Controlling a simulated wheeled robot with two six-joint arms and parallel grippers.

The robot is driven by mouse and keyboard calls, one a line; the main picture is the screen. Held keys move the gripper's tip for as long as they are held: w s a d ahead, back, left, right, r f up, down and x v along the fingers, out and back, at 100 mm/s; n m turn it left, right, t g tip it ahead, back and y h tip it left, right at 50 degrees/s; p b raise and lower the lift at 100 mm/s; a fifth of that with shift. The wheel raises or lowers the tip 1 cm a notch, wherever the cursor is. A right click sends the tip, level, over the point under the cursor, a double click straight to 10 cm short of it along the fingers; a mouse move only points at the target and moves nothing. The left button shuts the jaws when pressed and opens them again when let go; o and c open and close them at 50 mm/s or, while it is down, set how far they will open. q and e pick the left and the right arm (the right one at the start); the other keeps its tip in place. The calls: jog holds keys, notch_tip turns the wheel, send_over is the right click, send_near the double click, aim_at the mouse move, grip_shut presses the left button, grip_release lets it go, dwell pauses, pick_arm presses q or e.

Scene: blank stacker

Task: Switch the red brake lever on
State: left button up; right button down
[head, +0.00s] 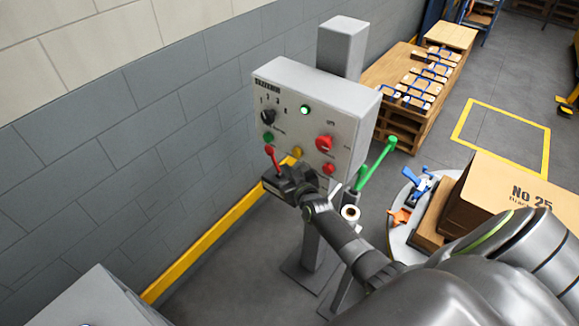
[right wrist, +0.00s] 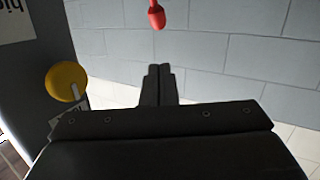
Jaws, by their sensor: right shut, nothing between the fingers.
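The red brake lever (head: 272,158) sticks out from the lower left of the grey control box (head: 345,122) on a post. In the head view it leans up and to the left, with its lower end close to my right gripper (head: 278,183). In the right wrist view the red lever tip (right wrist: 156,16) shows at the top edge, beyond and apart from the fingertips. My right gripper's fingers (right wrist: 158,85) are together with nothing between them. The lever's base is hidden in the wrist view. My left gripper is not in view.
A yellow button (right wrist: 66,82) is left of the fingers in the wrist view. The box also carries a black knob (head: 268,117) and red knob (head: 325,143). A green lever (head: 378,160) stands at its right. The grey block wall (head: 130,130) is behind.

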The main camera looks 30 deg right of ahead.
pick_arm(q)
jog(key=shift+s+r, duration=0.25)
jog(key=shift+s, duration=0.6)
